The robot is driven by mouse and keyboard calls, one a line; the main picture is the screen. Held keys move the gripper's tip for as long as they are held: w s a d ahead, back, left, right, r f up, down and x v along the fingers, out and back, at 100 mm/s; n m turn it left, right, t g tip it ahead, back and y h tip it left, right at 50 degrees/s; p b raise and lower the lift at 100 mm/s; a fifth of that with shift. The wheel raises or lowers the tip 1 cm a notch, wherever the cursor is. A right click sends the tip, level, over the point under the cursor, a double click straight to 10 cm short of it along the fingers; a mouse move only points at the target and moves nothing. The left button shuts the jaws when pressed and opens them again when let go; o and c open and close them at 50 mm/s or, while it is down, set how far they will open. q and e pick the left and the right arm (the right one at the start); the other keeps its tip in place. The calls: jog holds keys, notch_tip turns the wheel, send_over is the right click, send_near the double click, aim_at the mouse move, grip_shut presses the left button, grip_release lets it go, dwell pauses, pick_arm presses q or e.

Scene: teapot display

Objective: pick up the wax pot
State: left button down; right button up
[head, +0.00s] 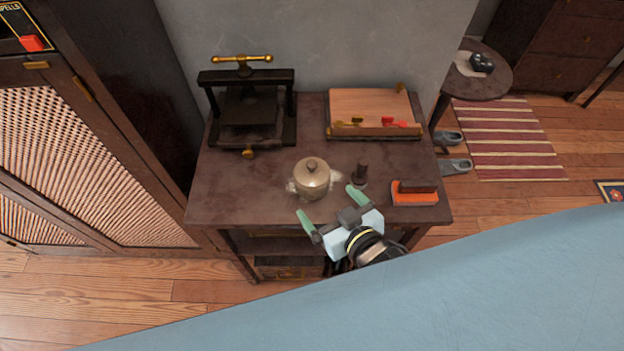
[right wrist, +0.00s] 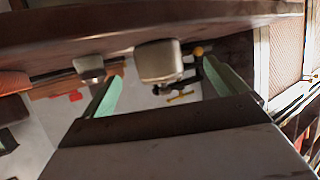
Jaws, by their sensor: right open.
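The wax pot (head: 311,178) is a small beige, round pot with a knobbed lid. It stands upright near the front middle of the dark table (head: 240,200), with pale patches around its base. My right gripper (head: 328,203) is open and empty at the table's front edge, its green fingers pointing toward the pot. No contact with the pot shows. In the right wrist view the pot (right wrist: 158,62) appears between the two spread fingers, beyond their tips. My left gripper is not in view.
A small dark stamp-like object (head: 360,176) stands just right of the pot. An orange-and-dark block (head: 414,193) lies farther right. A black press (head: 247,108) and a wooden box (head: 371,106) stand at the back. The table's left front is clear.

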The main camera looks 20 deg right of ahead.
aim_at(319, 193)
jog(key=x, duration=0.3)
jog(key=shift+f, duration=0.1)
jog(key=shift+w+a+f+b, duration=0.15)
jog(key=shift+w+b, duration=0.15)
jog(key=shift+w, duration=0.25)
jog(key=x, duration=0.2)
jog(key=b+x, duration=0.1)
jog(key=x, duration=0.1)
jog(key=shift+w+d+r, duration=0.2)
jog(key=shift+r, duration=0.05)
jog(key=shift+w+a+f, duration=0.15)
jog(key=shift+w, duration=0.3)
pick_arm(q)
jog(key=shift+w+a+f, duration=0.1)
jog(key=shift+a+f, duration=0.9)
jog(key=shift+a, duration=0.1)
pick_arm(e)
jog(key=shift+c, duration=0.9)
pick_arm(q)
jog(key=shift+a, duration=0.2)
pick_arm(e)
jog(key=c, duration=1.2)
